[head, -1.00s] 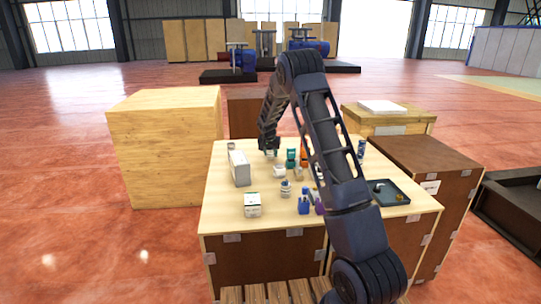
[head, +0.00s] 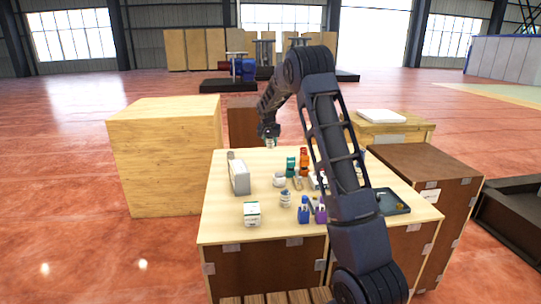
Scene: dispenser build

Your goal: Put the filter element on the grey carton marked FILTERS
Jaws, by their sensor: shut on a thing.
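My gripper (head: 269,133) is raised above the far edge of the table, left of the arm's elbow. It is shut on a small pale thing (head: 270,143), probably the filter element, though it is too small to identify for certain. The held thing hangs clear of the tabletop. A grey-white upright carton (head: 241,178) stands at the left of the table, nearer than my gripper and to its left. It may be the FILTERS carton, but no lettering can be read. A smaller white carton (head: 252,214) with a green mark stands at the front left.
The wooden table (head: 224,222) also carries white tubs (head: 285,199), green (head: 291,167) and orange (head: 304,160) items, blue (head: 304,211) and purple bottles, and a dark tray (head: 392,202). My arm hides part of its right side. A large wooden crate (head: 165,160) stands left.

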